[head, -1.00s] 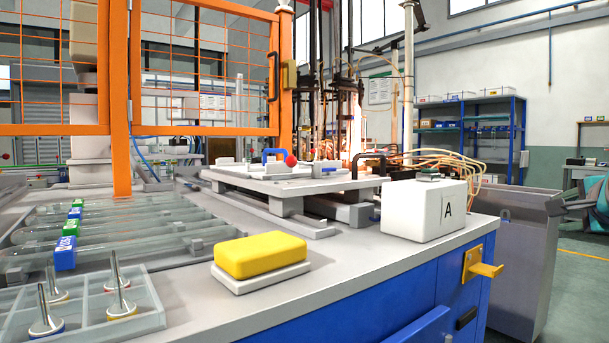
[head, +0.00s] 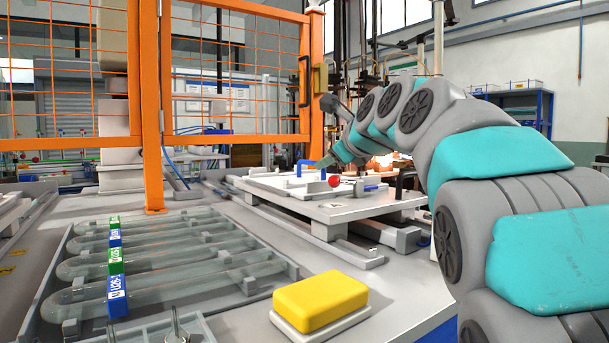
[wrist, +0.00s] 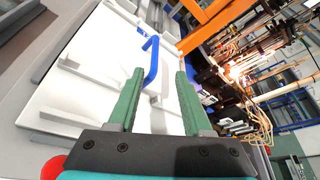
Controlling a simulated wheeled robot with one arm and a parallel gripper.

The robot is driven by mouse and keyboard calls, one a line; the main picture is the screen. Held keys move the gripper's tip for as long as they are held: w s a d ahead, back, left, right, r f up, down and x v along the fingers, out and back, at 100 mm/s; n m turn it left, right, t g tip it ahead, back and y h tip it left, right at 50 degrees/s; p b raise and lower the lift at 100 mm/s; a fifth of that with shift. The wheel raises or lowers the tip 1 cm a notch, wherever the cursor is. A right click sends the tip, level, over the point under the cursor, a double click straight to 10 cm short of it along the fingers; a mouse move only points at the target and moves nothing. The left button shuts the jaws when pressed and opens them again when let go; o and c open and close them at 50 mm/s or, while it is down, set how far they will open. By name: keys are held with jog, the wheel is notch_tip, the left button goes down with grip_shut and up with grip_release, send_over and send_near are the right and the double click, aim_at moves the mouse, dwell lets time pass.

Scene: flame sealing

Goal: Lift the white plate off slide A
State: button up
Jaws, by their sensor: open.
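The white plate (head: 268,184) lies flat on a raised light-grey slide table (head: 345,212), with a blue handle (head: 305,166) standing on its top. In the wrist view the white plate (wrist: 85,70) fills the left and middle, and the blue handle (wrist: 152,62) rises near the fingertips. My gripper (wrist: 159,72) is open and empty, its two green fingers on either side of the handle's near end in the picture. I cannot tell how far the fingertips are from the handle. In the head view my gripper (head: 318,163) is small, close beside the handle, partly hidden by the arm.
An orange mesh guard (head: 230,80) stands behind. Glass tubes (head: 190,262) and a yellow sponge (head: 320,298) are in front. Glowing burners (wrist: 238,70) are right of the plate in the wrist view.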

aim_at(310, 163)
jog(key=shift+w+a+f+g, duration=0.15)
jog(key=shift+w+a+f, duration=0.2)
jog(key=shift+w+a, duration=0.15)
jog(key=shift+w+a+f+g, duration=0.15)
jog(key=shift+w+a+f, duration=0.2)
jog(key=shift+a, duration=0.25)
jog(key=shift+r+p+x, duration=0.15)
jog(key=shift+x, duration=0.85)
jog(key=shift+r+p+x, duration=0.1)
jog(key=shift+r+x, duration=0.1)
jog(key=shift+x, duration=0.85)
jog(key=shift+r+p+x, duration=0.15)
jog(key=shift+x, duration=0.85)
jog(key=shift+w, duration=0.2)
grip_shut()
